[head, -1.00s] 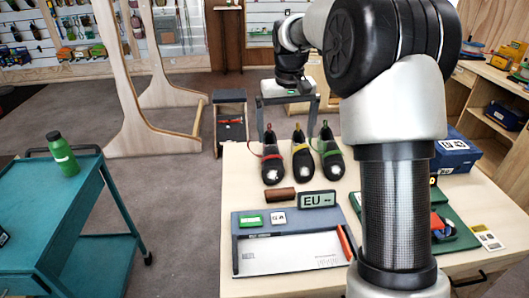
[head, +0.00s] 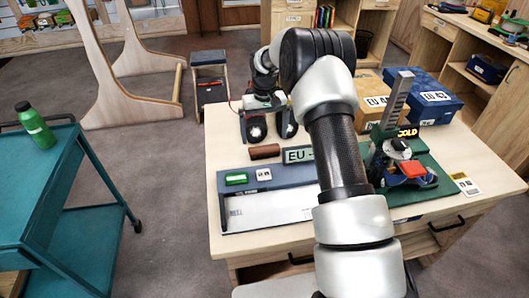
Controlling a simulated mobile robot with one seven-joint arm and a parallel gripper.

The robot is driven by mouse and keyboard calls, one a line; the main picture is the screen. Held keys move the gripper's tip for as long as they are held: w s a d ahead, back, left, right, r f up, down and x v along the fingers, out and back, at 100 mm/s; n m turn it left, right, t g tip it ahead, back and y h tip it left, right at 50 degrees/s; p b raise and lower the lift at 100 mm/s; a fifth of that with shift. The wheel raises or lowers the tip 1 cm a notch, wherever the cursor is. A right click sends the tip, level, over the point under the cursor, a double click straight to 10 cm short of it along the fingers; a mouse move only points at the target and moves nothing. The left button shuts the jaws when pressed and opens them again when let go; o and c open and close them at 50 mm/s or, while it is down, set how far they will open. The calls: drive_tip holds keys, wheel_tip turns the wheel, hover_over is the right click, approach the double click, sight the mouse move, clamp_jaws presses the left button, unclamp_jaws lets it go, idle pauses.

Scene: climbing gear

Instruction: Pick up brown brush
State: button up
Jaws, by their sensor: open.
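The brown brush (head: 264,152) lies on the wooden table behind the grey-blue tray, left of the EU sign. It looks like a short brown block with rounded ends. My gripper (head: 265,108) is above the shoes at the table's far edge, behind and above the brush and apart from it. Its jaws are open, and I see nothing held between them. My arm and the gripper body partly cover the shoes, and the fingertips are hard to make out.
Dark shoes (head: 256,130) stand just behind the brush. The grey-blue tray (head: 235,192) lies in front. A green mat (head: 435,180) with gear and boxes (head: 434,98) is at right. A teal cart (head: 40,185) stands left.

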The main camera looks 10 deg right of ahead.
sight(265, 148)
drive_tip(key=shift+w+f, duration=0.2)
drive_tip(key=shift+f, duration=2.85)
drive_tip(key=c, duration=0.9)
